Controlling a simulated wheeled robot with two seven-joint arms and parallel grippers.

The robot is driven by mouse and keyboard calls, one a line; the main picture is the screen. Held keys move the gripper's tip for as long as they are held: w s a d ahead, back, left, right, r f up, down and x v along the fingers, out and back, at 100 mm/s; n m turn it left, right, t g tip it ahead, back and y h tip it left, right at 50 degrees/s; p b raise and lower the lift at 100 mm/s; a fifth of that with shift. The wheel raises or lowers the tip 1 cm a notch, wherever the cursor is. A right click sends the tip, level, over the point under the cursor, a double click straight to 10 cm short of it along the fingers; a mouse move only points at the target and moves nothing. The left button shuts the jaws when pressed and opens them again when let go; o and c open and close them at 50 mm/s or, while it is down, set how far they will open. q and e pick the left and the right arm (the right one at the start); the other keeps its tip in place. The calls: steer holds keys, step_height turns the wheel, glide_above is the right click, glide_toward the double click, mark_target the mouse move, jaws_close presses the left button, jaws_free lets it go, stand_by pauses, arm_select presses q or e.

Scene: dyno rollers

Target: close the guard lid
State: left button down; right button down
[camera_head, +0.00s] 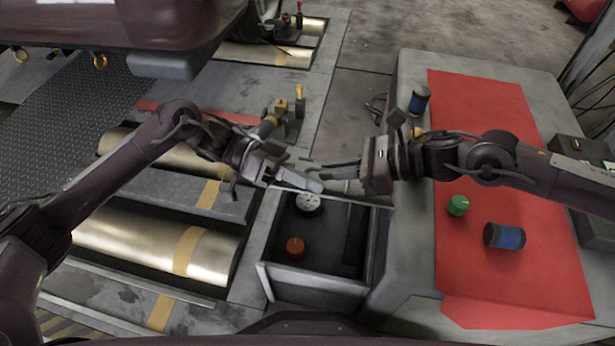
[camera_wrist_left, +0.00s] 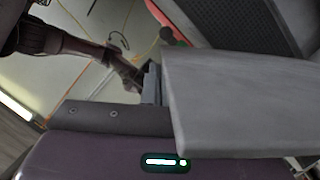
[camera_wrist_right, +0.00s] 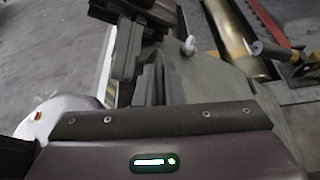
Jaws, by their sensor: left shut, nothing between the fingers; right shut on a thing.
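An open grey box (camera_head: 263,279) stands between the rollers and the red-topped bench, with a red knob (camera_head: 295,248) and a pale round part (camera_head: 308,201) inside. A thin pale edge along its far side looks like the guard lid (camera_head: 352,200), seen nearly edge-on and raised. A broad grey panel, probably this lid, fills much of the left wrist view (camera_wrist_left: 240,105). My left gripper (camera_head: 312,185) is shut and empty above the box's far side. My right gripper (camera_head: 325,171) is close beside it, shut on what seems the lid's edge; its fingertips (camera_wrist_right: 150,82) partly hide the hold.
Brass rollers (camera_head: 155,252) lie to the left. The red mat (camera_head: 520,278) carries a green knob (camera_head: 457,205) and a dark blue can (camera_head: 504,236); another can (camera_head: 419,100) stands at its far left edge. A vehicle body (camera_head: 110,25) overhangs at top left.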

arm_select(q)
steer(key=shift+s+a+f, duration=0.1)
steer(key=shift+s+f, duration=0.35)
arm_select(e)
steer(key=shift+s+r, duration=0.15)
steer(key=shift+r, duration=0.05)
arm_select(q)
steer(key=shift+s+f, duration=0.15)
arm_select(e)
steer(key=shift+r, duration=0.2)
steer(key=c, duration=1.6)
jaws_free()
steer(key=shift+d, duration=0.1)
steer(key=shift+o, duration=0.4)
steer(key=shift+f, duration=0.15)
arm_select(q)
steer(key=shift+r, duration=0.2)
